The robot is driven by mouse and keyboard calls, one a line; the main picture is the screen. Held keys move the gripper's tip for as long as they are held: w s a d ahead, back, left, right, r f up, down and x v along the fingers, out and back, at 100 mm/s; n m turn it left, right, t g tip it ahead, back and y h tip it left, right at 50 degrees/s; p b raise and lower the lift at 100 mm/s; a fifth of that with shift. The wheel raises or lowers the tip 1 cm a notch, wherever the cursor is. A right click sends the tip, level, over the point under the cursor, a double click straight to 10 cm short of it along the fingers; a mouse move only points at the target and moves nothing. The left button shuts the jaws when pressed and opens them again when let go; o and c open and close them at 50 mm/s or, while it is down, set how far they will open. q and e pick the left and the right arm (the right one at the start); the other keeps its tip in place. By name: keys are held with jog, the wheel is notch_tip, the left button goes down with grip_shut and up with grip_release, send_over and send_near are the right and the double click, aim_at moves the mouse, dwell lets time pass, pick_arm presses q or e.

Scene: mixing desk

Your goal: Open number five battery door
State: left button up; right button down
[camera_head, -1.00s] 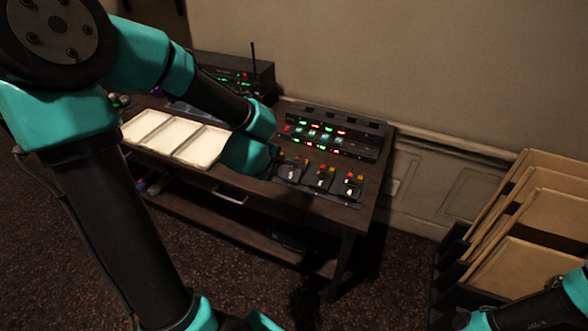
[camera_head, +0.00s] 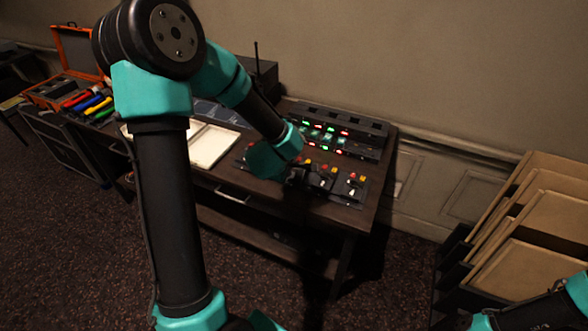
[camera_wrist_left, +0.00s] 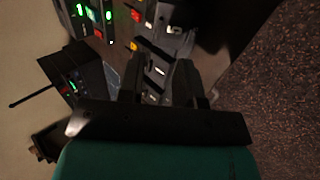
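A dark panel of battery bays (camera_head: 353,188) with red and yellow buttons and small pale marks lies on the front right of the desk. Several bays sit in a row; no door number is readable, so I cannot tell which is number five. My left gripper (camera_head: 303,177) is low over the left part of this row, and its wrist hides the bays behind it. In the left wrist view the two dark fingers of my left gripper (camera_wrist_left: 163,85) stand apart, with a grey, pale-marked bay (camera_wrist_left: 160,68) showing between them. Contact cannot be told.
A rack with green and red lights (camera_head: 335,135) stands behind the bays. White trays (camera_head: 210,146) lie to the left, partly hidden by my arm. An orange case (camera_head: 78,45) and coloured tools are further left. Brown panels (camera_head: 540,215) stand at the right.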

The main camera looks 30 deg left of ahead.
aim_at(296, 169)
pick_arm(q)
jog(key=x, duration=0.7)
jog(key=shift+w+f, duration=0.15)
grip_shut()
